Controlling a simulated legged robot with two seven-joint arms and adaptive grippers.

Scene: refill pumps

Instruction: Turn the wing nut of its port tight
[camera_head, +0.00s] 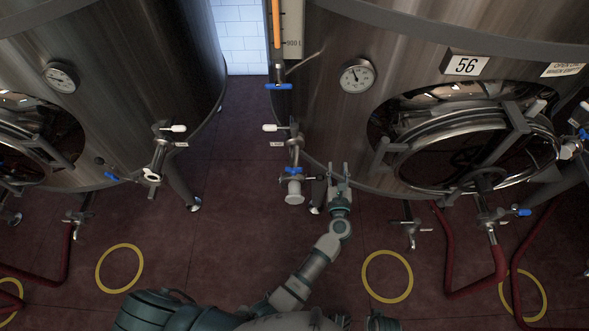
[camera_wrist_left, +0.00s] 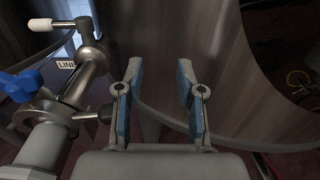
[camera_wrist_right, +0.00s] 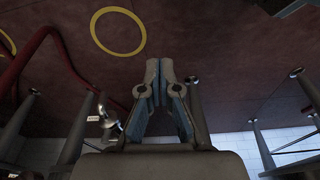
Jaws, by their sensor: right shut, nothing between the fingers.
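The blue wing nut (camera_head: 292,170) sits on the clamp of the port (camera_head: 294,150) at the lower left of the tank marked 56. In the left wrist view the wing nut (camera_wrist_left: 22,86) shows at the left edge, on the metal pipe by the "LINE" label. My left gripper (camera_head: 338,174) is open and empty, just right of the port and apart from the wing nut; its two fingers (camera_wrist_left: 159,82) stand apart in its own wrist view. My right gripper (camera_wrist_right: 160,72) is shut and empty, pointing over the floor, far from the port.
The tank wall (camera_wrist_left: 165,40) is close ahead of my left gripper. A blue-handled valve (camera_head: 278,86) is above the port. Another tank (camera_head: 110,80) stands left, with a similar port (camera_head: 157,160). Red hoses (camera_head: 468,290) lie right. The floor between the tanks is clear.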

